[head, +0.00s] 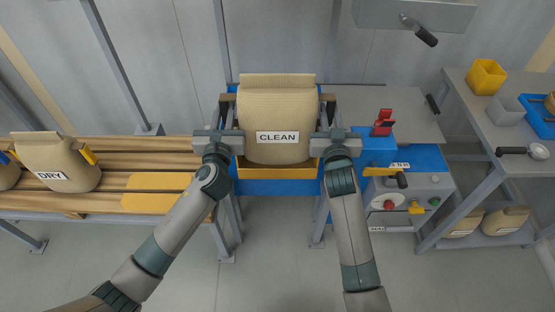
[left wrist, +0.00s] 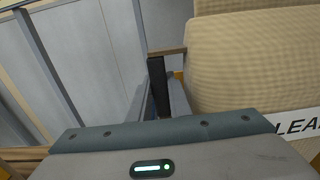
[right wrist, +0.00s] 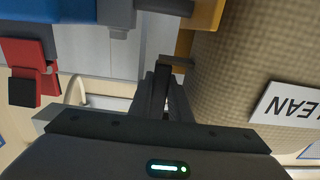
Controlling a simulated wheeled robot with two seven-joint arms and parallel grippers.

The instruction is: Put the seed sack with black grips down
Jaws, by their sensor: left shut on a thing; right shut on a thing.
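The seed sack (head: 279,110) is tan, upright and labelled CLEAN. It is between my two grippers, over the blue and yellow stand (head: 278,187) at the middle of the head view. My left gripper (head: 228,137) is shut on the sack's grip at its left side; a dark grip shows in the left wrist view (left wrist: 158,85). My right gripper (head: 327,137) is shut on the grip at its right side, also dark in the right wrist view (right wrist: 163,90). I cannot tell whether the sack's bottom touches the stand.
A slatted wooden bench (head: 120,150) on the left holds a DRY sack (head: 58,165) with yellow grips. A blue machine (head: 405,180) with levers and buttons stands at right. A shelf (head: 480,120) further right holds a yellow bin (head: 486,77). Sacks sit below it.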

